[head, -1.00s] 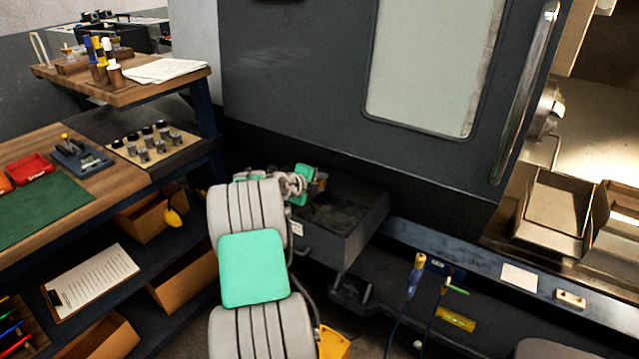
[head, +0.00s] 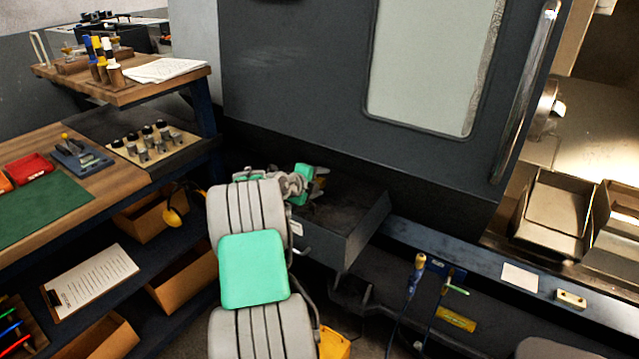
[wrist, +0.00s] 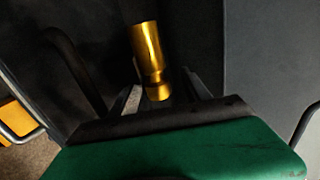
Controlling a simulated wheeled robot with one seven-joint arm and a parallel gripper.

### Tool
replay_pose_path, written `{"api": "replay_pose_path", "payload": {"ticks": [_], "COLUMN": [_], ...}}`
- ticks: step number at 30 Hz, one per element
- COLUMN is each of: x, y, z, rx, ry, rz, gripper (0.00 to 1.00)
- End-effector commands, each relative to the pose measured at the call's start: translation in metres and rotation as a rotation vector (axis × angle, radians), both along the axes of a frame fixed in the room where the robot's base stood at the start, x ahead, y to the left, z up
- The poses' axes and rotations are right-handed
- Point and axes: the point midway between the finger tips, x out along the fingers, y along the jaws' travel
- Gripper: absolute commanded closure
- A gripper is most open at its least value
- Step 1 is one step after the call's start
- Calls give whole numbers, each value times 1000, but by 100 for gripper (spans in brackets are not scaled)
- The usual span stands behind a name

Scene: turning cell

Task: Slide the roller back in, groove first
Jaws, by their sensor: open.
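A brass-gold roller (wrist: 146,45) shows at the top middle of the wrist view. Its grooved end, with a narrow neck and a short knob, points down toward my gripper (wrist: 162,88). The fingers are open on either side of the knob end; I cannot tell whether they touch it. The roller is not clear there.
The dark machine door (head: 300,70) rises behind my arm. A blue-framed workbench (head: 125,190) stands close on the left, with gauges on a board (head: 150,150) and a clipboard (head: 92,280) below. A cable with a blue-yellow handle (head: 415,275) hangs to the right.

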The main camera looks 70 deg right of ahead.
Motion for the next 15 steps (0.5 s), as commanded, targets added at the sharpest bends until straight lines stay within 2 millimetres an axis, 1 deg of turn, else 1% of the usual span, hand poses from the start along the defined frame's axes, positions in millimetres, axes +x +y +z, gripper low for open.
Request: {"api": "replay_pose_path", "payload": {"ticks": [5,8,11,15], "x": [0,1,4,9], "y": [0,4,18,44], "z": [-1,2,9,23], "rx": [2,1,-1,-1], "ry": [2,0,0,-2], "rz": [0,1,3,4], "gripper": [44,44,44,44]}}
